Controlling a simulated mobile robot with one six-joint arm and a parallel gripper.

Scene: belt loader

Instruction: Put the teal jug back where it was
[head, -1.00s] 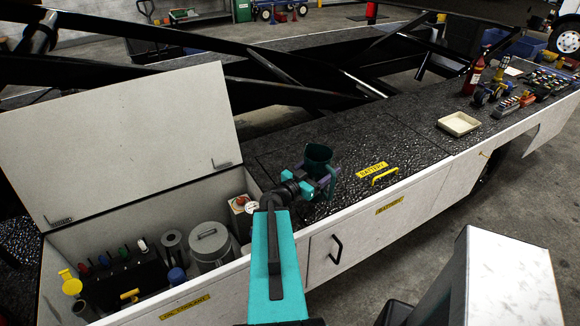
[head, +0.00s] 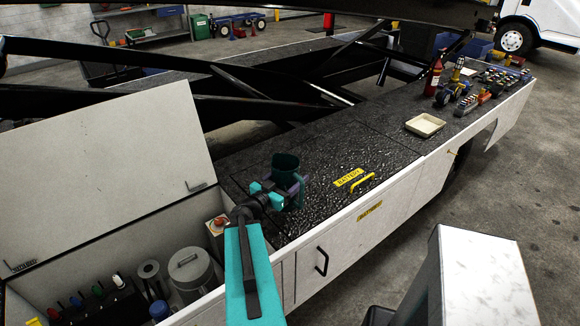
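The teal jug (head: 286,163) is a dark teal, open-topped vessel standing roughly upright at the end of my arm. My gripper (head: 287,191), with teal and purplish parts, is at the jug's lower part and appears shut on it. The fingers are partly hidden by the wrist and the jug. Both are over the black textured deck (head: 330,215), left of the yellow battery label. I cannot tell whether the jug's base touches the deck.
An open compartment with a raised white lid (head: 110,165) is at left, holding a grey canister (head: 190,268) and bottles. A yellow handle (head: 363,182) lies on the deck. A cream tray (head: 424,125), red bottle (head: 433,76) and small parts stand farther right. Deck between is clear.

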